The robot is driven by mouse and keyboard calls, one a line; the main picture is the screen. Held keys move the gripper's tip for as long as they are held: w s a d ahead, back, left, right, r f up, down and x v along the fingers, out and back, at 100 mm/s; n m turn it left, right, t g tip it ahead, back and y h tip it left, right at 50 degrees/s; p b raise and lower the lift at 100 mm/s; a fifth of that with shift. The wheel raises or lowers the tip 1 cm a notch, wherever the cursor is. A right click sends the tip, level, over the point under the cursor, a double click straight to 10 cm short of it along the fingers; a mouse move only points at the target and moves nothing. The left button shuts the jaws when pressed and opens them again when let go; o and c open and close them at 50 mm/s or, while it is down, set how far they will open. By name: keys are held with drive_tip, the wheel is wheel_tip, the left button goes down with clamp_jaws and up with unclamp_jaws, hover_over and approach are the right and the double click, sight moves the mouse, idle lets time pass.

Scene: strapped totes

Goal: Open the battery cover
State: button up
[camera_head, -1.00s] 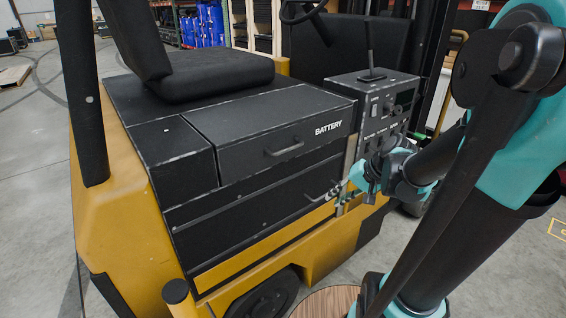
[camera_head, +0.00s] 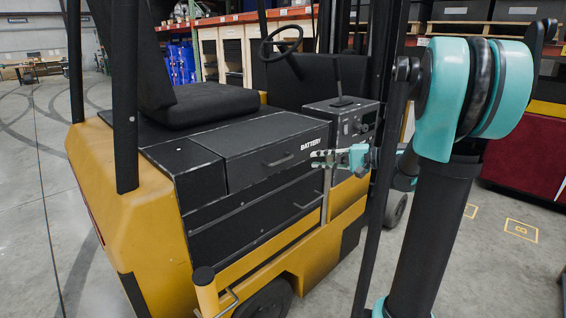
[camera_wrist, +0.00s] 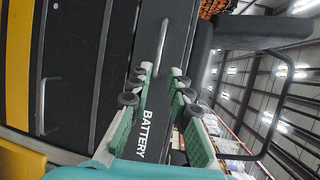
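The battery cover (camera_head: 262,150) is a black box panel marked BATTERY on the side of the yellow forklift, with a bar handle (camera_head: 278,160) on its front. It looks closed. In the wrist view the picture is turned sideways; the cover (camera_wrist: 165,30) and its pale handle (camera_wrist: 153,55) show beyond the fingertips. My gripper (camera_head: 318,159) is to the right of the handle at about its height, near the BATTERY lettering. Its two fingers (camera_wrist: 157,84) are spread apart with nothing between them. The handle lies ahead of the fingers, apart from them.
A lower black panel with its own handle (camera_head: 307,201) sits below the cover. The control console (camera_head: 345,120) stands to the right of it, close to my gripper. The seat (camera_head: 205,104) is above and behind. Open floor lies left and right of the forklift.

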sight(285, 160)
drive_tip(key=x, duration=1.3)
drive_tip(key=shift+a, duration=0.15)
drive_tip(key=shift+c, duration=0.6)
clamp_jaws()
